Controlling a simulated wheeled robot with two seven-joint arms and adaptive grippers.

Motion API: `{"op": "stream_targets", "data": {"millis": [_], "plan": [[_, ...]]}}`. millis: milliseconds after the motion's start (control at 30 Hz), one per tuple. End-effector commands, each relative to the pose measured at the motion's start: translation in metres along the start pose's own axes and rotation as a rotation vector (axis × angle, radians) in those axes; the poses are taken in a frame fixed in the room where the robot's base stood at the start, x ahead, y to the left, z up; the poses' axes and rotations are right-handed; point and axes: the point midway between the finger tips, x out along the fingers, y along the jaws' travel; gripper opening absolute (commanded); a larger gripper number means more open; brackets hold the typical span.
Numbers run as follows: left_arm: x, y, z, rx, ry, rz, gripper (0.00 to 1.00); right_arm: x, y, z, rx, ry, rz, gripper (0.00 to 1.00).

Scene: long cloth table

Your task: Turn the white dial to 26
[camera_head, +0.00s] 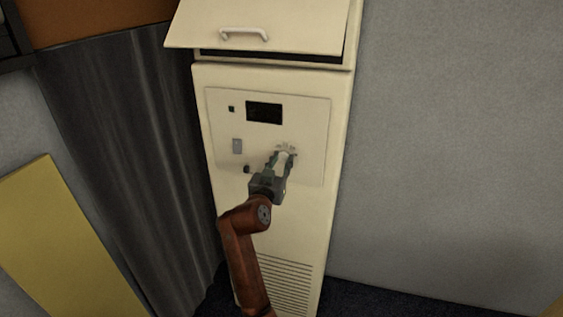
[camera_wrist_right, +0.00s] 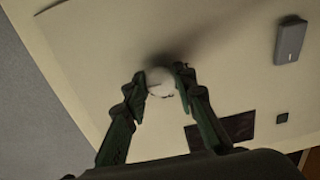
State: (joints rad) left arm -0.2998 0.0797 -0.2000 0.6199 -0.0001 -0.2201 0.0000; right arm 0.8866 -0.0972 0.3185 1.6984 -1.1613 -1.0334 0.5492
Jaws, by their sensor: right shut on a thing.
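The white dial (camera_wrist_right: 160,82) sits on the front panel of a cream cabinet (camera_head: 270,205). In the right wrist view it shows as a round white knob between my fingertips, with a small dark mark near its edge. My right gripper (camera_head: 287,157) reaches up to the panel and is shut on the dial; its fingers also show in the right wrist view (camera_wrist_right: 160,85). In the head view the gripper hides most of the dial and its markings, so I cannot read its number. My left gripper is not in view.
Above, a flap with a white handle (camera_head: 244,33) is tilted open. A dark curtain (camera_head: 120,150) hangs left; a grey wall (camera_head: 450,150) stands right.

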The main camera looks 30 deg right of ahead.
Motion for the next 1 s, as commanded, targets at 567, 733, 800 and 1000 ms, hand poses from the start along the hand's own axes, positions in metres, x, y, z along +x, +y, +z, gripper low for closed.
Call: {"op": "stream_targets", "data": {"millis": [567,733,800,1000], "plan": [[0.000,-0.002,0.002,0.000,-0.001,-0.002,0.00,-0.001,0.000,0.001,-0.001,-0.002,0.000,0.42],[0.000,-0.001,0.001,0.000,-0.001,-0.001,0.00,-0.015,-0.001,0.002,0.001,-0.003,-0.002,0.42],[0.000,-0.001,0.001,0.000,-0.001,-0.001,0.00,-0.028,-0.001,0.002,0.001,-0.003,-0.003,0.42],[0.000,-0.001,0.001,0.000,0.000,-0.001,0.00,-0.070,-0.001,0.002,0.001,-0.004,-0.002,0.42]]}}
